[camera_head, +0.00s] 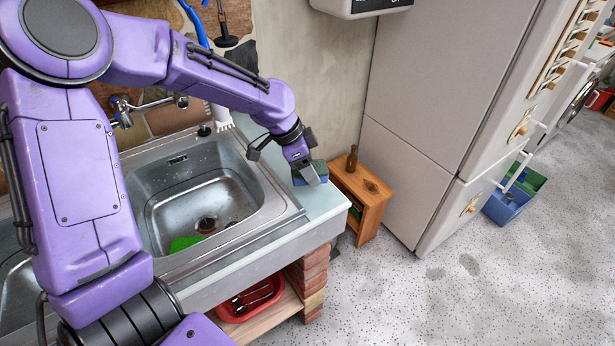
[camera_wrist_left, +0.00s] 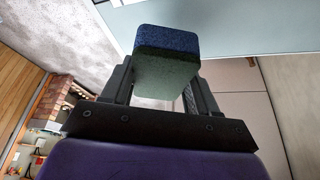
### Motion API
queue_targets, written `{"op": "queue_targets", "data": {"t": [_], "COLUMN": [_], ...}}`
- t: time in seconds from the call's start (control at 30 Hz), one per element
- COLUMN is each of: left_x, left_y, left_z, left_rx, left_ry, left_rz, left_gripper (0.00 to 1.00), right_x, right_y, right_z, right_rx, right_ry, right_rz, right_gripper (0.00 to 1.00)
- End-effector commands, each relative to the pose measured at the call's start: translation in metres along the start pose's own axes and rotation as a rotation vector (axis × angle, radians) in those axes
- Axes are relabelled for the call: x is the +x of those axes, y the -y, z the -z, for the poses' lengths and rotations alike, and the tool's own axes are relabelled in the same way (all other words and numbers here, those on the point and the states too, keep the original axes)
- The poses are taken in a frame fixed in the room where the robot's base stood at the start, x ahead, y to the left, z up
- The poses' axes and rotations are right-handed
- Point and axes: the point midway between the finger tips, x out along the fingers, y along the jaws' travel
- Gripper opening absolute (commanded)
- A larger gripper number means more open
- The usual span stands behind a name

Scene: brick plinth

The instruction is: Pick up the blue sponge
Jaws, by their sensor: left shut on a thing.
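The blue sponge (camera_wrist_left: 166,48) has a blue layer and a green-grey layer. In the left wrist view it sits between the two fingers of my left gripper (camera_wrist_left: 160,85), which is shut on it. In the head view my left gripper (camera_head: 309,173) is at the right end of the counter beside the sink, and the sponge (camera_head: 320,168) shows partly behind it. I cannot tell if the sponge touches the counter. My right gripper is not in view.
The metal sink (camera_head: 160,180) holds a green item (camera_head: 186,243). A small wooden cabinet (camera_head: 371,205) with a brown bottle (camera_head: 352,158) stands right of the counter (camera_head: 325,204). A red tray (camera_head: 250,299) is on the shelf below. A tall fridge (camera_head: 440,110) stands at the right.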

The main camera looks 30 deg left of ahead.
Motion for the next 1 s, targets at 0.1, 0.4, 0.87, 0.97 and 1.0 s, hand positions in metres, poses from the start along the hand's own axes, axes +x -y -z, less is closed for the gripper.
{"op": "queue_targets", "data": {"t": [0.1, 0.4, 0.87, 0.97, 1.0], "left_x": [-0.028, -0.068, -0.070, -0.070, -0.070], "left_y": [-0.024, -0.085, -0.122, -0.121, -0.121], "left_z": [0.011, 0.025, 0.025, 0.025, 0.025], "left_rx": [0.005, 0.001, 0.000, 0.000, 0.000], "left_ry": [-0.003, 0.003, 0.000, 0.000, 0.000], "left_rz": [0.006, -0.001, 0.002, 0.001, 0.001], "left_gripper": [0.27, 0.27, 0.27, 0.27, 0.52], "right_x": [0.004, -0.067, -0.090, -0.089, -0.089], "right_y": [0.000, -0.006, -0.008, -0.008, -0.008], "right_z": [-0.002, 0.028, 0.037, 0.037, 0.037], "right_rx": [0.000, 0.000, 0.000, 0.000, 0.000], "right_ry": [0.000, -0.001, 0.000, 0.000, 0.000], "right_rz": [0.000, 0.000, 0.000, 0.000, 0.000], "right_gripper": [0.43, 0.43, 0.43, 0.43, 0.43]}}
